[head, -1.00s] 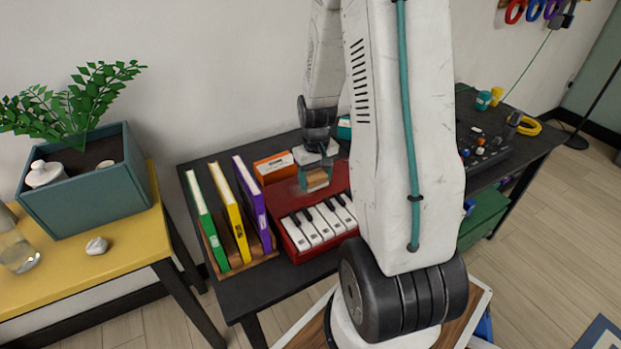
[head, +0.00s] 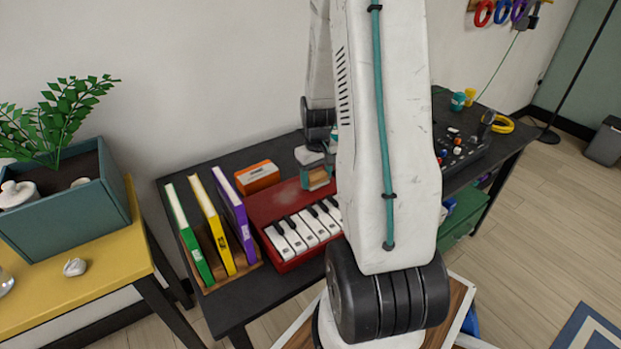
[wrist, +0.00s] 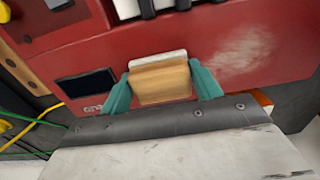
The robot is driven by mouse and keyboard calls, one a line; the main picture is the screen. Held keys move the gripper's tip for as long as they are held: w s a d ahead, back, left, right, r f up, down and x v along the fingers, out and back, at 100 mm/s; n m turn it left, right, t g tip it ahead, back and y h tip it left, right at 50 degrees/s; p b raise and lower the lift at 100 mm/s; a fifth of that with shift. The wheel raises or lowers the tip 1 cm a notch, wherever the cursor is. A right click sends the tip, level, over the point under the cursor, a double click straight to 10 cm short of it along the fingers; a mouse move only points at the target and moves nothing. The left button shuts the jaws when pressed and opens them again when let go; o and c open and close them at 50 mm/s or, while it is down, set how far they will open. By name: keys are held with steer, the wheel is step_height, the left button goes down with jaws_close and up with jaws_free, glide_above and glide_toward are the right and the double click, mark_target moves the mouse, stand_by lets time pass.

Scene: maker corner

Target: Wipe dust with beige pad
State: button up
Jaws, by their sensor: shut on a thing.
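My gripper (head: 317,180) is shut on the beige pad (wrist: 160,80), with a teal finger on each side of it in the wrist view. The pad has a pale layer along its far edge. It is over the red top of the toy keyboard (wrist: 205,45), and I cannot tell whether it touches. A whitish dust patch (wrist: 245,48) lies on the red surface to the right of the pad. In the head view the keyboard (head: 280,203) shows a faint pale patch left of my gripper. My arm hides the keyboard's right end.
Green, yellow and purple books (head: 208,223) stand in a wooden rack left of the keyboard. An orange box (head: 257,177) sits behind it. A black mixer (head: 458,150) is at the right of the dark table (head: 240,296). A planter (head: 75,212) stands on the yellow table.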

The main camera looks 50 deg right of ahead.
mark_target(273, 202)
steer(key=shift+s, duration=0.1)
steer(key=shift+w+a+r, duration=0.1)
steer(key=shift+w+a, duration=0.2)
steer(key=shift+a, duration=0.55)
steer(key=shift+w+a, duration=0.25)
steer(key=shift+a, duration=0.6)
steer(key=shift+w+a+f, duration=0.1)
steer(key=shift+w+a, duration=0.35)
steer(key=shift+a, duration=1.25)
steer(key=shift+w+a+f, duration=0.1)
steer(key=shift+w+a, duration=0.4)
steer(key=shift+a, duration=1.15)
steer(key=shift+w+a, duration=0.45)
steer(key=shift+a, duration=1.25)
steer(key=shift+w, duration=0.4)
steer(key=shift+s+d+r, duration=0.1)
steer(key=shift+s+d, duration=0.15)
steer(key=shift+d, duration=0.65)
steer(key=shift+s+d+r, duration=0.1)
steer(key=shift+s+d, duration=0.1)
steer(key=shift+d, duration=0.7)
steer(key=shift+s+d+f, duration=0.1)
steer(key=shift+s+d, duration=0.4)
steer(key=shift+d, duration=1.2)
steer(key=shift+s+d+r, duration=0.1)
steer(key=shift+s+d, duration=0.4)
steer(key=shift+d, duration=1.2)
steer(key=shift+s+d+f, duration=0.1)
steer(key=shift+s+d, duration=0.4)
steer(key=shift+d, duration=1.2)
